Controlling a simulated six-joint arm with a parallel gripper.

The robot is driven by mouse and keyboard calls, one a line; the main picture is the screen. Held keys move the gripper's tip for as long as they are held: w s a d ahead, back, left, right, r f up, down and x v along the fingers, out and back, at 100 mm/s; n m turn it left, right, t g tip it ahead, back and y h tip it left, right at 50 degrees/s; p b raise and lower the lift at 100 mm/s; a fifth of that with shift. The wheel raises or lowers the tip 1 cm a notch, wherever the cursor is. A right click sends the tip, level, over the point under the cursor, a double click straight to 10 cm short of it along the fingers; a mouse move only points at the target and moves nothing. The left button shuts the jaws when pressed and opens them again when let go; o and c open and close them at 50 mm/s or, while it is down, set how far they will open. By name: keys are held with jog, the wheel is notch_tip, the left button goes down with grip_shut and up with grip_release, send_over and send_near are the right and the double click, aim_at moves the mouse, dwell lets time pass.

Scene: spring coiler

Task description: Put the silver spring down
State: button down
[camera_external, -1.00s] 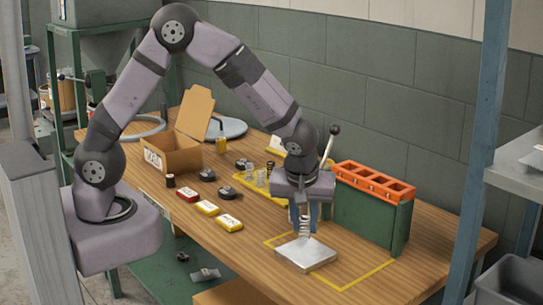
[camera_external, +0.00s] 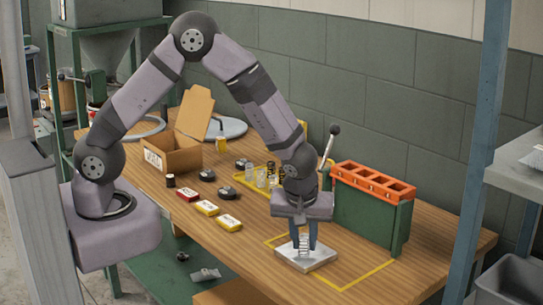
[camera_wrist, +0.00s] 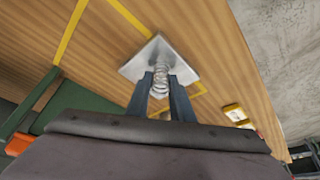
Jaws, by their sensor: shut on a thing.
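The silver spring (camera_external: 304,244) stands upright at the silver square plate (camera_external: 322,257) on the table. It also shows in the wrist view (camera_wrist: 160,80), between the two fingers of my gripper (camera_wrist: 161,90). My gripper (camera_external: 304,243) points down over the plate, with its fingers shut on the spring. The spring's lower end appears to be at the plate; I cannot tell whether it touches. The plate also shows in the wrist view (camera_wrist: 145,58).
A green rack with an orange top (camera_external: 372,183) and a lever stands right of my gripper. Yellow boxes (camera_external: 229,222), black round parts (camera_external: 226,193) and a cardboard box (camera_external: 183,158) are to the left. Yellow tape outlines clear table around the plate.

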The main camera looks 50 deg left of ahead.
jog(key=shift+f, duration=0.15)
jog(key=c, duration=1.6)
grip_release()
jog(key=shift+o, duration=0.2)
jog(key=shift+r, duration=0.3)
jog(key=b+v, duration=0.2)
jog(key=v, duration=1)
jog(key=s+a+f+m+g+h, duration=0.1)
jog(key=s+a+f+m, duration=0.1)
jog(key=s+a, duration=0.5)
jog(key=s+a+f+m+g+h, duration=0.1)
jog(key=s+a+m, duration=0.4)
jog(key=a, duration=0.7)
jog(key=shift+s+f+m+g+h, duration=0.3)
jog(key=shift+s+f+g+h, duration=0.1)
jog(key=shift+s+f+g, duration=0.4)
